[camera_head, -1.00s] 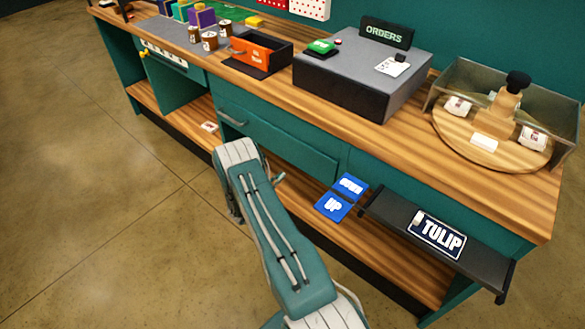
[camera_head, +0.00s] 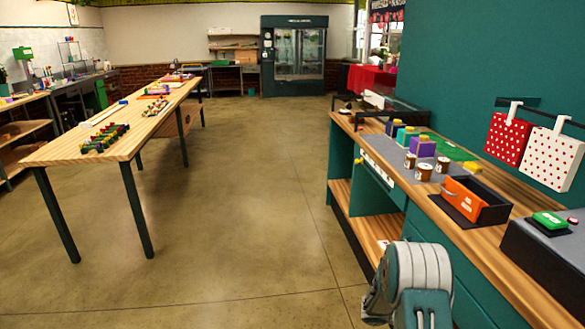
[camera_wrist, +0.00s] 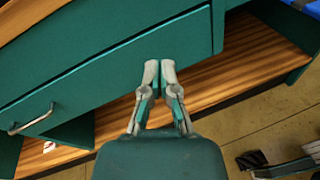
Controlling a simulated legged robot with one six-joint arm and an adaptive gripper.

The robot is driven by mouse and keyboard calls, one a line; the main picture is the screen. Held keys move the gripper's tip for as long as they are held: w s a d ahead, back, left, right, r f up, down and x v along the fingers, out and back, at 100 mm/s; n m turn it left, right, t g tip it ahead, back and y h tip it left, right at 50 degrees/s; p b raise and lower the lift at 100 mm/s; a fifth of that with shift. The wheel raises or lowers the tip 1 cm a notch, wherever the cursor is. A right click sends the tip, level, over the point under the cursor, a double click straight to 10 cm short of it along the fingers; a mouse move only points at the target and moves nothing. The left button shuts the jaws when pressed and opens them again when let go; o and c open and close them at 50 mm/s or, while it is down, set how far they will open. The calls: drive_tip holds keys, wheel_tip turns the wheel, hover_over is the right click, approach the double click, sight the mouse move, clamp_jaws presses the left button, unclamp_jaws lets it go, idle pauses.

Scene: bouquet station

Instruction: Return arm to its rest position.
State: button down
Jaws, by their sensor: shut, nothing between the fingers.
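My gripper (camera_wrist: 159,72) shows in the wrist view with its two fingertips together and nothing between them. It is in front of the teal counter's drawer front (camera_wrist: 110,75), over the lower wooden shelf (camera_wrist: 205,85); I cannot tell whether it touches anything. In the head view only the pale upper part of my arm shows at the bottom, beside the counter; the gripper itself is out of that view.
The right counter (camera_head: 490,240) carries an orange bin (camera_head: 470,200), several jars and a grey box (camera_head: 545,245). Two dotted bags (camera_head: 550,155) hang on the wall. A long wooden table (camera_head: 130,125) stands left. The floor (camera_head: 240,200) between is clear.

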drive_tip(key=s+a+r+m+y, duration=0.3)
drive_tip(key=s+a+r+m, duration=0.15)
drive_tip(key=r, duration=0.45)
drive_tip(key=s+a+r+m+y, duration=0.35)
drive_tip(key=a+r, duration=0.25)
drive_tip(key=r, duration=0.2)
drive_tip(key=s+a+r+m+t+y, duration=0.2)
drive_tip(key=s+a+r+t+y, duration=0.2)
drive_tip(key=s+a, duration=0.3)
drive_tip(key=s+a+r+m+t+y, duration=0.3)
drive_tip(key=s+a, duration=0.5)
drive_tip(key=a, duration=0.3)
wheel_tip(320, 180, up, 3)
drive_tip(key=shift+s+a+f+t+y, duration=0.15)
drive_tip(key=shift+a+t+y, duration=0.35)
drive_tip(key=shift+y, duration=0.75)
drive_tip(key=shift+d, duration=0.15)
